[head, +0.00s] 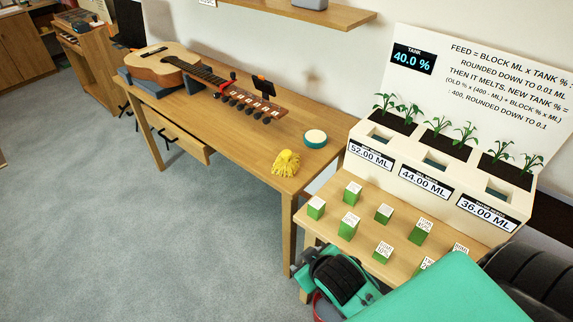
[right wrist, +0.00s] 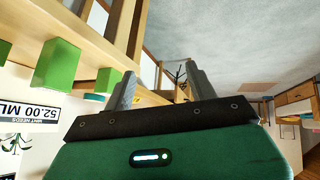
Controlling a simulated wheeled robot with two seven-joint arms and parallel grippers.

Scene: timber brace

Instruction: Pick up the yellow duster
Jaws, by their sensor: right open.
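My left gripper is not in view.
A guitar (head: 170,65) lies at the desk's left end, with a row of dark knobs and a small black device (head: 264,86) nearby. Several green blocks (head: 348,226) stand on the lower table before a planter panel (head: 440,110). Grey floor left of the desk is clear.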

